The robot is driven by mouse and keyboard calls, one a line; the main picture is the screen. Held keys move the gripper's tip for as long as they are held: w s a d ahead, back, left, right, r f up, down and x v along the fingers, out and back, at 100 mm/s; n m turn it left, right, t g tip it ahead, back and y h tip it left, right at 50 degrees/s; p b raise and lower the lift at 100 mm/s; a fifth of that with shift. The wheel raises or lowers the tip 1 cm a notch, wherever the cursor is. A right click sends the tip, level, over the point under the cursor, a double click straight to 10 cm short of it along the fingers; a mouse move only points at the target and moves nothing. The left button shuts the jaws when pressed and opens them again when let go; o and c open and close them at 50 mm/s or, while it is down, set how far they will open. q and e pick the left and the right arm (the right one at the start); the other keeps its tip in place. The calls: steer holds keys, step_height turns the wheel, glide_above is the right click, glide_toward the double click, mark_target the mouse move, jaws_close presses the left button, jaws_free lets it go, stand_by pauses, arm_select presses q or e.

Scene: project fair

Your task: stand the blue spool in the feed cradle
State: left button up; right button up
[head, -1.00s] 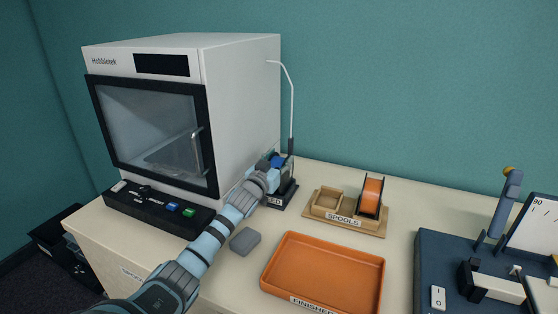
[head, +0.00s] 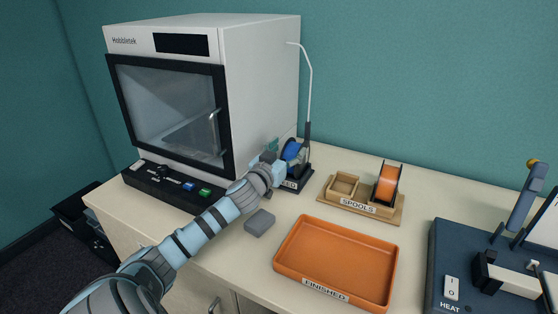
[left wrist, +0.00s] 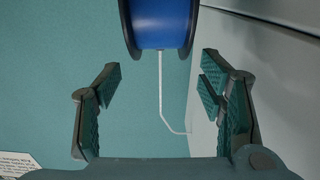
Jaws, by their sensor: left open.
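The blue spool (head: 291,150) stands upright at the feed cradle (head: 297,182), a dark stand beside the printer with a partly hidden label. My left arm hides part of the cradle, so the spool's exact seating is hard to see. My left gripper (head: 274,158) is open just left of the spool. In the left wrist view the blue spool (left wrist: 161,22) lies beyond the open fingertips of my left gripper (left wrist: 160,84), with a gap between, and nothing is between the fingers. My right gripper is not in view.
The white printer (head: 262,90) stands close on the left, with a thin pale tube (head: 309,80) rising behind the cradle. The spools rack (head: 340,187) holds an orange spool (head: 387,183). An orange tray (head: 335,262), a grey block (head: 259,222) and a dark heat station (head: 450,258) are in front.

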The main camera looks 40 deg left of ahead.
arm_select(q)
steer(key=v, duration=0.6)
steer(key=shift+d, duration=0.1)
